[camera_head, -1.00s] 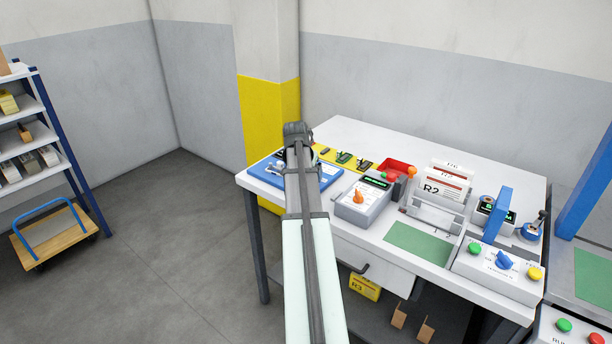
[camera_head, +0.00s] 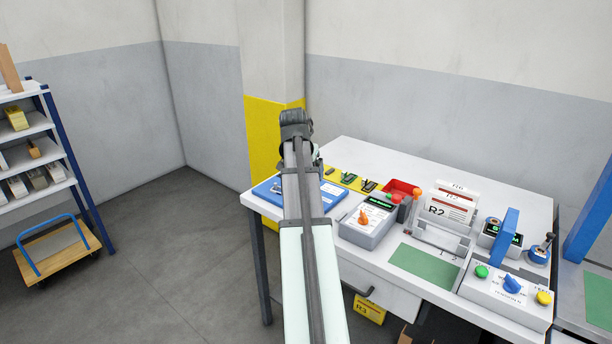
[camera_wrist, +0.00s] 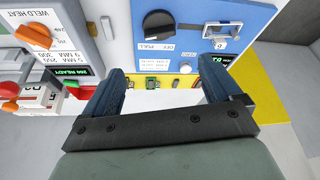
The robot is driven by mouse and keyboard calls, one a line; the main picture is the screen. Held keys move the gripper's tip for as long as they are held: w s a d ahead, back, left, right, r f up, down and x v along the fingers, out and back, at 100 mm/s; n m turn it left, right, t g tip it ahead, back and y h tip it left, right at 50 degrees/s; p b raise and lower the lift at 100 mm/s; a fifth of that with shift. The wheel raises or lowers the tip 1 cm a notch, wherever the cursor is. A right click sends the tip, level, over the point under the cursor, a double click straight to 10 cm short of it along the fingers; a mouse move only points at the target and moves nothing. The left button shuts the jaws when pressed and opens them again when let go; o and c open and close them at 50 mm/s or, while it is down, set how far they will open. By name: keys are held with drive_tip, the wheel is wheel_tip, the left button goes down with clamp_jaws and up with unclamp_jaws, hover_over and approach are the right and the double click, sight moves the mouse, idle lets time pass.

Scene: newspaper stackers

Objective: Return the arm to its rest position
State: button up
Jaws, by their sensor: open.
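My arm reaches forward from the bottom of the head view, with its wrist above the left end of the white workbench (camera_head: 340,152). The fingers are hard to make out there. In the wrist view my gripper (camera_wrist: 160,88) shows two dark blue fingers spread wide apart with nothing between them. Beyond the fingers lies the blue panel (camera_wrist: 262,20) with a black knob (camera_wrist: 158,24) and a small latch. It also shows beside my arm in the head view (camera_head: 270,191). My gripper is apart from it as far as I can see.
A grey box with an orange knob (camera_head: 363,217), a red bin (camera_head: 400,190), R2 cards (camera_head: 450,205) and a button console (camera_head: 508,290) stand on the bench to the right. A yellow-painted pillar (camera_head: 264,140) stands behind my wrist. Floor at left is clear up to a cart (camera_head: 55,250).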

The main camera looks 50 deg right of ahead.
idle(0.6)
drive_tip(key=w+a+f+n+g+y, duration=0.1)
drive_tip(key=a+f+n, duration=0.1)
drive_tip(key=a+f, duration=0.95)
drive_tip(key=w+a+f+n+g+y, duration=0.1)
drive_tip(key=w+a+f+n+y, duration=0.15)
drive_tip(key=a+f, duration=0.9)
drive_tip(key=w+a+f+n+g+y, duration=0.1)
drive_tip(key=a+f+n, duration=0.35)
drive_tip(key=f, duration=1.15)
drive_tip(key=s+a+f+n+g, duration=0.3)
drive_tip(key=s+a+f+n, duration=0.1)
drive_tip(key=s+a+f, duration=1.7)
drive_tip(key=s+a+f+n+g, duration=0.1)
drive_tip(key=s+a+g, duration=0.1)
drive_tip(key=s+a, duration=0.3)
drive_tip(key=s, duration=0.4)
drive_tip(key=shift+s+a+f+n, duration=0.15)
drive_tip(key=shift+s+n, duration=0.05)
drive_tip(key=shift+n, duration=0.2)
